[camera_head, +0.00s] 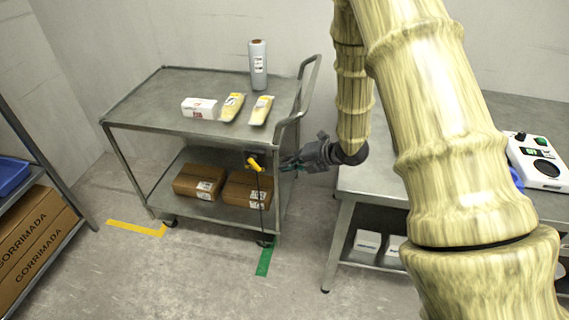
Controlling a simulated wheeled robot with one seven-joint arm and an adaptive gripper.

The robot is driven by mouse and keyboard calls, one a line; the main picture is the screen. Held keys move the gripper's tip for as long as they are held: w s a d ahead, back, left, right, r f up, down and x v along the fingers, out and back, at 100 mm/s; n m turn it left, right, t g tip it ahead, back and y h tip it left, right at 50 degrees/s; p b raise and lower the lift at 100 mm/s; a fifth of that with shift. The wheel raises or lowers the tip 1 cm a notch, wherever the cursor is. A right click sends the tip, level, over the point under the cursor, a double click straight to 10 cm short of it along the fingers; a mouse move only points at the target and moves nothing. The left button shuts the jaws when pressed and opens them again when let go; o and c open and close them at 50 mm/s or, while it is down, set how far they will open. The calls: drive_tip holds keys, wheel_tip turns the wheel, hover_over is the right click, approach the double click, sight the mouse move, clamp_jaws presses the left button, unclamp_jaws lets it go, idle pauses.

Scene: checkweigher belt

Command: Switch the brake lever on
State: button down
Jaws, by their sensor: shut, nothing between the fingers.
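The brake lever (254,164) is a small yellow handle on a dark mount at the right end of the grey metal cart (139,124), below the cart's top shelf. It slants from upper left to lower right. My gripper (287,165) is just to the right of the lever, at about its height, with its fingers pointing left toward it. The fingers are shut and empty. A small gap shows between the fingertips and the lever; I cannot tell the distance in depth.
A roll (258,66), a white box (199,108) and two yellow packs (232,106) stand on the cart top. Cartons (198,182) lie on its lower shelf. A green floor strip (265,260) and a yellow one (137,228) lie below. A metal table (346,190) stands at right.

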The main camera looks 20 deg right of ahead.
sight(255, 163)
drive_tip(key=p+x, duration=0.2)
drive_tip(key=x, duration=1)
drive_tip(key=shift+s+f, duration=0.1)
